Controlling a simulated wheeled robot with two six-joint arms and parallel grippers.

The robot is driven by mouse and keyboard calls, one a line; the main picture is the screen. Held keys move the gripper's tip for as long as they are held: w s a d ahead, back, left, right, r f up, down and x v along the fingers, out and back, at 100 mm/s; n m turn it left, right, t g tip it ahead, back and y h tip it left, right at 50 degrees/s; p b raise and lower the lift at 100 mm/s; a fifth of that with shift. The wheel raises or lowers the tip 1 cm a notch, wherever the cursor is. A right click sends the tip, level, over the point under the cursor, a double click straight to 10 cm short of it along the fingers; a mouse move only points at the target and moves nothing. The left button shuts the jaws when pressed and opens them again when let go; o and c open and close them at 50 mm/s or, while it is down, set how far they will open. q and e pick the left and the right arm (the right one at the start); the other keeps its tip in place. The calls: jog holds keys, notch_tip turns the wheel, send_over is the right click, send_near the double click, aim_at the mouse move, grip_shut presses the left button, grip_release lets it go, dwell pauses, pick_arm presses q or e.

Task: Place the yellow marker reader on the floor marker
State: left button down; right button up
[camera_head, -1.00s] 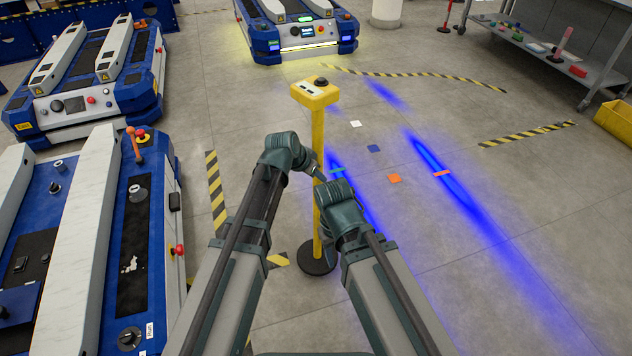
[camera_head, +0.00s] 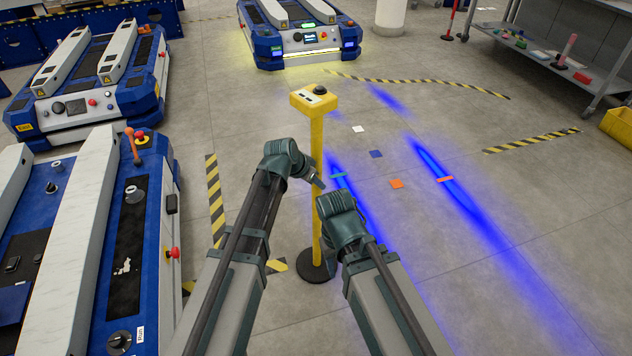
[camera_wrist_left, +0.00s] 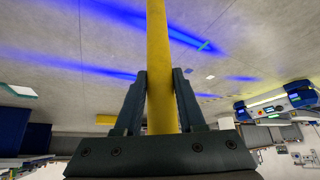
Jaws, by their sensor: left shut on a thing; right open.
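The yellow marker reader (camera_head: 317,135) is an upright post with a yellow box on top and a round black base near the floor. My left gripper (camera_head: 317,182) is shut on the post at mid-height. The left wrist view shows the post (camera_wrist_left: 158,40) between both fingers (camera_wrist_left: 160,85). My right gripper (camera_head: 324,206) is just below, close to the post; its fingers are mostly hidden. Flat floor markers lie to the right: an orange square (camera_head: 397,184), a blue square (camera_head: 376,154), a white square (camera_head: 358,129), a teal strip (camera_head: 338,175) and an orange strip (camera_head: 445,179).
Blue and white carts stand at left (camera_head: 85,88) and at the back (camera_head: 300,35); a nearer one (camera_head: 60,240) fills the lower left. Striped tape (camera_head: 214,195) marks the floor. A shelf (camera_head: 530,45) and yellow bin (camera_head: 618,124) are at right.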

pick_arm(q)
jog(key=c, duration=0.5)
grip_release()
jog(key=shift+r, duration=0.1)
jog(key=p+v, duration=1)
jog(key=v, duration=0.2)
jog(key=s+f+n+g+y, duration=0.1)
jog(key=s+n+g+y, duration=0.1)
jog(key=s, duration=0.8)
jog(key=s+a+f+n+g+y, duration=0.1)
jog(key=s+f+n+g+y, duration=0.1)
jog(key=s, duration=0.9)
jog(key=shift+a+f+g+y, duration=0.2)
jog(key=shift+a+g+y, duration=0.1)
jog(key=shift+g+y, duration=0.4)
